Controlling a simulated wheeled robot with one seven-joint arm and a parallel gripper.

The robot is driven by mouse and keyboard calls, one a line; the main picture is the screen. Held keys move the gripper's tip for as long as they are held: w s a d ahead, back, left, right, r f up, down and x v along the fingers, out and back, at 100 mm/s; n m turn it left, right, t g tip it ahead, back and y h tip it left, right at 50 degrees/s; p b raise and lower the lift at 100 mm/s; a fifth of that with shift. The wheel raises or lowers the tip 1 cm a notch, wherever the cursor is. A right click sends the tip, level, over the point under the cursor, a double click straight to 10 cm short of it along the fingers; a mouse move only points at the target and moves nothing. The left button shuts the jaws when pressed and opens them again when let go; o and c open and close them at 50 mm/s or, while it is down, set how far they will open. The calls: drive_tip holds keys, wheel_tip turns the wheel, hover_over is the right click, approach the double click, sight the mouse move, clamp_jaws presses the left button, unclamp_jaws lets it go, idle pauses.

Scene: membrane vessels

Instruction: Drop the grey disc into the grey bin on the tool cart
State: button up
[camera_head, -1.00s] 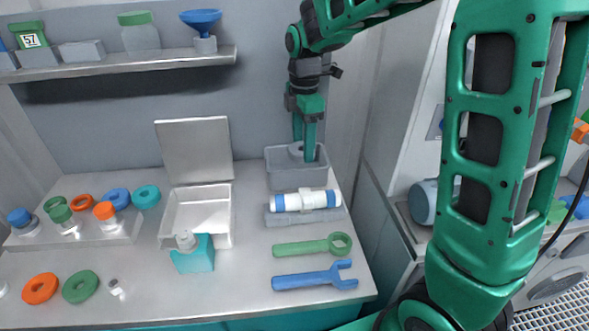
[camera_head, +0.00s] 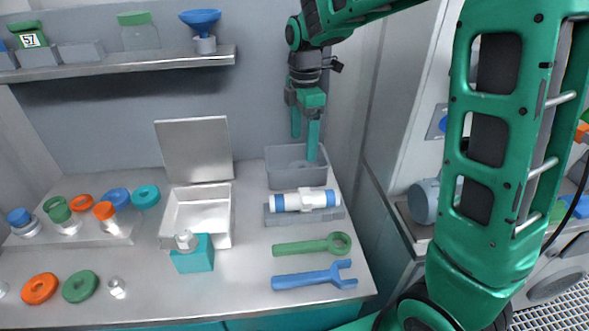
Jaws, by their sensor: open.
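The grey bin (camera_head: 284,177) stands at the back right of the metal worktop, which bears the tools. My gripper (camera_head: 304,149) is above and partly over the bin, fingers pointing down and spread apart. The right fingertip overlaps the bin's opening in the picture. Nothing shows between the fingers. I cannot make out the grey disc; the bin's floor is mostly hidden by its front wall and a finger.
A blue-and-white cylinder (camera_head: 305,200) lies on a grey holder just in front of the bin. A green wrench (camera_head: 310,245) and blue wrench (camera_head: 312,277) lie nearer. An open-lidded metal box (camera_head: 198,212) stands left. A shelf (camera_head: 120,66) runs along the back wall.

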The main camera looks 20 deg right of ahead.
wheel_tip(320, 180, up, 9)
idle(0.3)
drive_tip(key=shift+f, duration=0.1)
drive_tip(key=s+d+f+m, duration=0.3)
drive_tip(key=s+d+m, duration=1)
drive_tip(key=s, duration=0.3)
drive_tip(key=s+d+f+m, duration=0.2)
drive_tip(key=s+f+m, duration=0.1)
drive_tip(key=s+m, duration=0.2)
drive_tip(key=s+d+f+m, duration=0.2)
drive_tip(key=s+f+m, duration=0.2)
drive_tip(key=s, duration=0.6)
drive_tip(key=shift+s+m, duration=0.25)
drive_tip(key=shift+m, duration=0.95)
drive_tip(key=shift+w+f, duration=0.25)
drive_tip(key=shift+w, duration=0.4)
